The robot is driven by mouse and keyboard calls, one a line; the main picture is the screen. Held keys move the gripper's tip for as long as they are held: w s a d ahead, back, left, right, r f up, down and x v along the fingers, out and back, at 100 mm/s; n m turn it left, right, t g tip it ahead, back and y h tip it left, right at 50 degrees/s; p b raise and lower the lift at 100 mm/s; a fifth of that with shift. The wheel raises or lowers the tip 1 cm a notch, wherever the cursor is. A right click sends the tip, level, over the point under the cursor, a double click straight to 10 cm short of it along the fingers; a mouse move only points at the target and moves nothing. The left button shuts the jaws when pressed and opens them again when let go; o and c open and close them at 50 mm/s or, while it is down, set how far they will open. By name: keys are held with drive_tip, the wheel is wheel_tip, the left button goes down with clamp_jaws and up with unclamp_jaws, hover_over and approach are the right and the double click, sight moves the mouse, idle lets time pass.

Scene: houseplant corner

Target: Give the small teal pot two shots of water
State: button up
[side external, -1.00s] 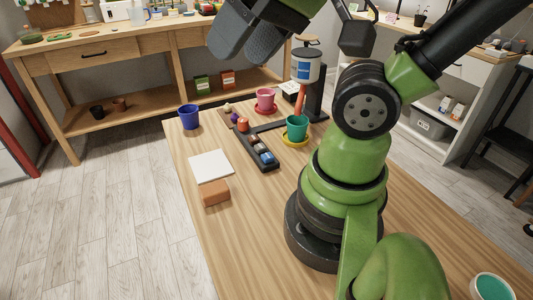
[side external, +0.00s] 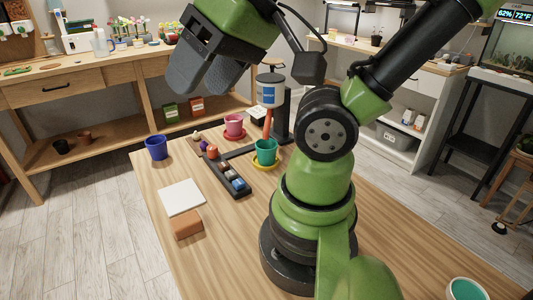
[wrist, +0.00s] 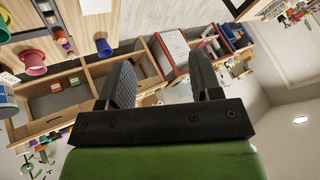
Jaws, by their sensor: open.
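The small teal pot (side external: 266,147) stands upright on a yellow saucer (side external: 255,166) on the wooden table, below a dispenser. The dispenser has a blue-and-white canister (side external: 270,95) on a dark stand (side external: 283,118), with an orange-red part hanging under it. Part of the teal pot's inside is hidden from this angle. My gripper (side external: 205,82) is high above the table's far left side, away from the pot and dispenser. Its two fingers are apart and empty, as the wrist view (wrist: 165,78) also shows.
A pink pot (side external: 233,124) on a red saucer and a blue pot (side external: 156,148) stand nearby. A dark tray (side external: 240,193) holds several small items. A white square (side external: 181,197) and a terracotta block (side external: 187,225) lie at the left. A white container with teal inside (side external: 466,290) stands front right.

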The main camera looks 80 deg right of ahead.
drive_tip(key=shift+c, duration=0.2)
clamp_jaws()
idle(1.5)
